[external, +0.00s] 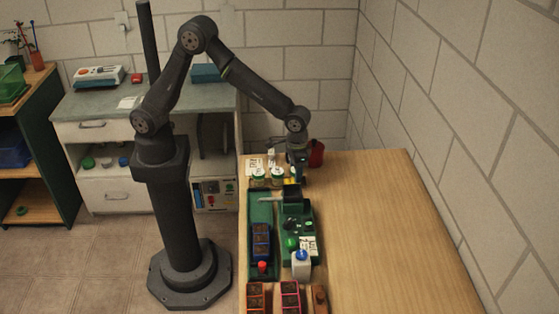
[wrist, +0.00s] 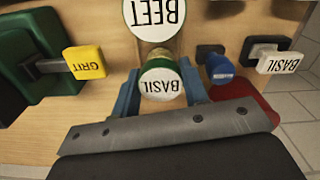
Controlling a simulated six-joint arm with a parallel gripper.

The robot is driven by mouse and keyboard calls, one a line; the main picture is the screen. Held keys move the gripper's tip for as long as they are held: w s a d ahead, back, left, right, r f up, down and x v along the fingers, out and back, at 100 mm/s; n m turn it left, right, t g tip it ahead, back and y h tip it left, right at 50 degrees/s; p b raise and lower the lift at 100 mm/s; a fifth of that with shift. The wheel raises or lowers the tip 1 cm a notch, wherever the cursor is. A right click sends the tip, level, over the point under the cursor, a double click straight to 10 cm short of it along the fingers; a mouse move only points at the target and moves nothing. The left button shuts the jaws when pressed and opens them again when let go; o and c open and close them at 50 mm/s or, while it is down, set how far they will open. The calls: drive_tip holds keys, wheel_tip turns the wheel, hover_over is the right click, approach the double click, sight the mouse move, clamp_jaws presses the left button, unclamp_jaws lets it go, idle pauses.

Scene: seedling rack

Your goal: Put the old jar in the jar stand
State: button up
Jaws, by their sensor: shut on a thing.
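My gripper (external: 297,168) points down at the far end of the wooden bench. In the wrist view its blue fingers (wrist: 160,92) are shut on a jar (wrist: 160,82) with a green-rimmed white lid reading BASIL. A second jar (wrist: 154,18) with a lid reading BEET is just beyond it. Two green-lidded jars (external: 259,176) (external: 277,175) stand left of my gripper in the external view. I cannot tell which jar is the old one or which piece is the jar stand. The held jar's base is hidden.
A yellow GRIT tag (wrist: 85,62) and a white BASIL tag (wrist: 280,62) flank the gripper in the wrist view, with a blue-topped item (wrist: 219,69) nearby. A red object (external: 316,153) stands behind. The bench's right side (external: 385,230) is clear beside the wall.

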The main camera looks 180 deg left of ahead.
drive_tip(key=o, duration=1)
drive_tip(key=shift+f, duration=0.1)
wheel_tip(320, 180, up, 12)
drive_tip(key=shift+r, duration=0.2)
drive_tip(key=shift+f, duration=0.1)
wheel_tip(320, 180, down, 12)
drive_tip(key=shift+f, duration=0.2)
wheel_tip(320, 180, up, 3)
drive_tip(key=shift+f, duration=0.1)
drive_tip(key=shift+r, duration=0.6)
drive_tip(key=shift+f, duration=0.1)
